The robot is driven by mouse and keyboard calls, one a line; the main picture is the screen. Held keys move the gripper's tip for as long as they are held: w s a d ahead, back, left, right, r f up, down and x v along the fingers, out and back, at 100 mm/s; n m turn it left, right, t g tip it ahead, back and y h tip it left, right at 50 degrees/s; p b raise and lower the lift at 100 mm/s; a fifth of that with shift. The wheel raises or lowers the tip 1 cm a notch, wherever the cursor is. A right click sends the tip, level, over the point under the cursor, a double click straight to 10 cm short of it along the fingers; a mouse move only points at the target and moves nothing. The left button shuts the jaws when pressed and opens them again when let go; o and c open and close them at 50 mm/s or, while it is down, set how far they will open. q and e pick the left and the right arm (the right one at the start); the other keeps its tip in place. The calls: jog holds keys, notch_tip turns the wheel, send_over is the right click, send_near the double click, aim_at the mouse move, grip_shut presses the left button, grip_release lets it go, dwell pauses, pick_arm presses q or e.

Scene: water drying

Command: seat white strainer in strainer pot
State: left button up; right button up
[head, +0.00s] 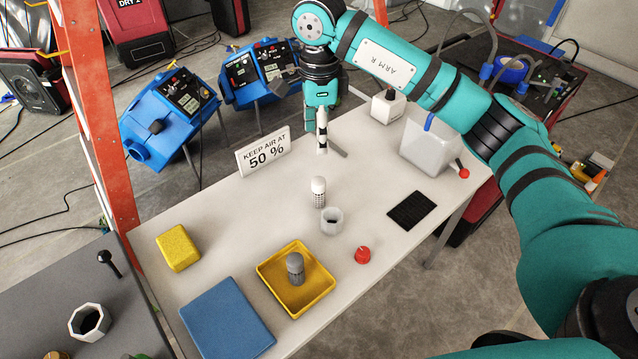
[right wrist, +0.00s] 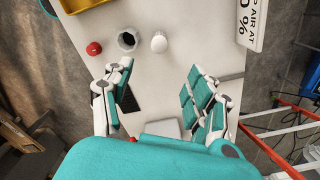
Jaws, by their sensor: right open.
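The white strainer (head: 318,191) stands upright on the table, a small pale cylinder with dark holes in its lower part. Just in front of it, the strainer pot (head: 331,220), a whitish cup with a dark inside, stands open at the top. In the right wrist view the white strainer (right wrist: 159,42) and the pot (right wrist: 127,40) are side by side and apart. My right gripper (head: 326,142) is above the table behind the strainer. In its wrist view the gripper (right wrist: 160,88) is open and empty, with the strainer beyond its fingertips. My left gripper is out of view.
A yellow tray (head: 267,277) holds a grey strainer (head: 295,268). A red knob (head: 362,255), black mat (head: 411,210), blue mat (head: 227,318) and yellow sponge (head: 178,248) lie around. A sign (head: 263,154) and a translucent tank (head: 430,146) stand at the back.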

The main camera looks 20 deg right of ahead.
jog(key=r+m+b, duration=0.1)
jog(key=r+m, duration=0.1)
jog(key=p, duration=0.3)
send_near(319, 180)
jog(key=shift+m, duration=0.4)
notch_tip(319, 180, down, 6)
jog(key=shift+s+r, duration=0.1)
notch_tip(319, 180, down, 4)
jog(key=shift+f+p, duration=0.1)
jog(key=shift+p, duration=0.7)
jog(key=shift+f, duration=0.6)
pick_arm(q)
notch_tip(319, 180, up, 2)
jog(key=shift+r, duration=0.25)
pick_arm(e)
jog(key=shift+r, duration=0.1)
grip_shut()
